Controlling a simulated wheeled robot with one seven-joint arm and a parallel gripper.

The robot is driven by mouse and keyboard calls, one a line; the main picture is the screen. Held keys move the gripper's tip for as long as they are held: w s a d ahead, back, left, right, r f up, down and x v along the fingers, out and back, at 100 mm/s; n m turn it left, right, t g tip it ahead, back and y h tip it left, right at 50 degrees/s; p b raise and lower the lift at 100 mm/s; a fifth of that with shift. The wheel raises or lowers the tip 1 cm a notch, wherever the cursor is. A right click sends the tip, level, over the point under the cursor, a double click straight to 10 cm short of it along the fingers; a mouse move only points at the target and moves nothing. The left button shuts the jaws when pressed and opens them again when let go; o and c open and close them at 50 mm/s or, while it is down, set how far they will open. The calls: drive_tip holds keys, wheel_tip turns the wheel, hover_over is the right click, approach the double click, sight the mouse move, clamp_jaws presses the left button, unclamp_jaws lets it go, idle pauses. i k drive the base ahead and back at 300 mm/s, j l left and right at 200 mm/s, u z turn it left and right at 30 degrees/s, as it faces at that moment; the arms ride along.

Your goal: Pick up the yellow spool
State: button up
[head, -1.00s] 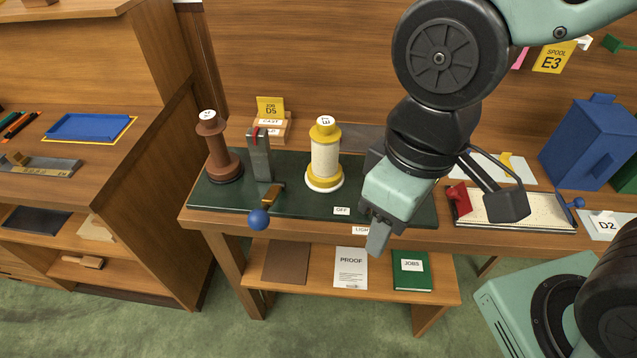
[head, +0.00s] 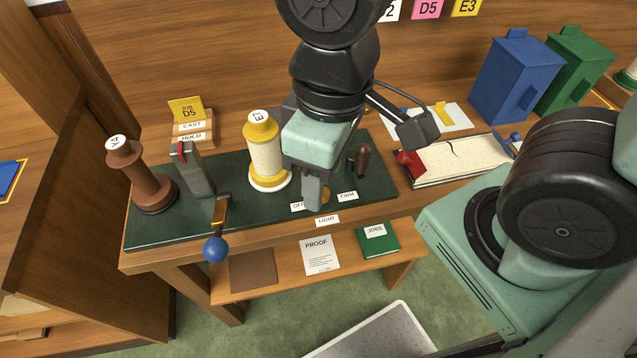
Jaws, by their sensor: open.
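The yellow spool (head: 266,158) stands upright on the dark green board on the bench. It has a yellow top and base, a cream middle, a white disc below and a white label marked E on top. My gripper (head: 308,180) is just right of it in the picture, with one grey finger pointing down in front. The gripper is open and holds nothing that I can see. Its other finger is mostly hidden behind the hand. I cannot tell whether the gripper touches the spool.
A brown spool (head: 142,178) and a grey metal post (head: 193,170) with a blue-knobbed lever (head: 215,249) stand left. A dark brown handle (head: 363,160) stands right of my gripper. A sand-coloured tray (head: 455,158) and blue box (head: 515,85) are further right.

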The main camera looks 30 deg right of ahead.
sight(261, 131)
drive_tip(key=i+j+z, duration=0.1)
drive_tip(key=j+z, duration=0.25)
drive_tip(key=j, duration=0.35)
drive_tip(key=j+z, duration=0.4)
drive_tip(key=j, duration=0.25)
drive_tip(key=k+j+z, duration=0.1)
drive_tip(key=j+z, duration=0.25)
drive_tip(key=j, duration=0.3)
